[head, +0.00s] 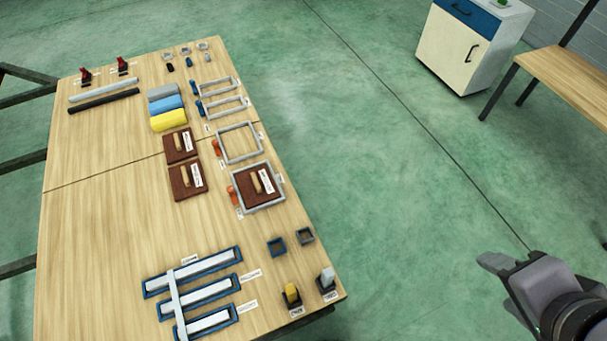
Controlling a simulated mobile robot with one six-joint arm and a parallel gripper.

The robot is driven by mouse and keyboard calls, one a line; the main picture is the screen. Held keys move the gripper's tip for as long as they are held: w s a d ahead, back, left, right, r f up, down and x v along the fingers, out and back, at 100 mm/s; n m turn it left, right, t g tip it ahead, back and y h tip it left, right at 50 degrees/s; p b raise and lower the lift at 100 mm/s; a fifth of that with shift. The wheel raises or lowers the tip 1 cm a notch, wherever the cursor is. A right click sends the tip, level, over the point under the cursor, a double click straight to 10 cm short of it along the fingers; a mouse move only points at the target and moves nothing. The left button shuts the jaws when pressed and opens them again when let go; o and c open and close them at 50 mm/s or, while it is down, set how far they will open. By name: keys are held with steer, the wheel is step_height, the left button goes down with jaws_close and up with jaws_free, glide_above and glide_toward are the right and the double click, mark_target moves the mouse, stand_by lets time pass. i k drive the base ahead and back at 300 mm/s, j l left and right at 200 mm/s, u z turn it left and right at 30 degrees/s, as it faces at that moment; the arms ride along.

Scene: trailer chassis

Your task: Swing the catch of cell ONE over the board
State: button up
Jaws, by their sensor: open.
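Two square grey frames with orange catches lie on the wooden table (110,220). The nearer frame (264,207) holds a brown board (254,192) with a light wooden handle and a white label. Its orange catch (232,194) sits at the frame's left side, beside the board. The farther frame (258,134) is empty, with its orange catch (217,148) at its left. The cell labels are too small to read, so I cannot tell which is cell ONE. My gripper (507,262) is open and empty at the lower right, off the table, well away from both frames.
Two loose brown boards (180,192) lie left of the frames. Blue-edged trays (205,268) with a grey bar across them, small square rings (277,246) and yellow and grey switches (291,295) stand nearer. A cabinet (455,52) and bench (565,75) stand at upper right. The green floor between is clear.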

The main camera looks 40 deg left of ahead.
mark_target(230, 190)
steer(key=i+l+z, duration=0.15)
steer(key=i+l, duration=0.15)
steer(key=i+l+z, duration=0.15)
steer(key=i, duration=0.4)
steer(key=i+j+u, duration=0.2)
steer(key=u, duration=0.25)
steer(key=i+j+u, duration=0.3)
steer(key=u, duration=0.2)
steer(key=i+j+u, duration=0.1)
steer(key=i+u, duration=0.2)
steer(key=u, duration=0.15)
steer(key=i+u, duration=0.3)
steer(key=u, duration=0.15)
steer(key=i+l+u, duration=0.1)
steer(key=i+u, duration=0.15)
steer(key=u, duration=0.2)
steer(key=i+l+u, duration=0.2)
steer(key=u, duration=0.3)
steer(key=i+j+u, duration=0.15)
steer(key=i+u, duration=0.85)
steer(key=i+l, duration=0.05)
steer(key=i, duration=0.05)
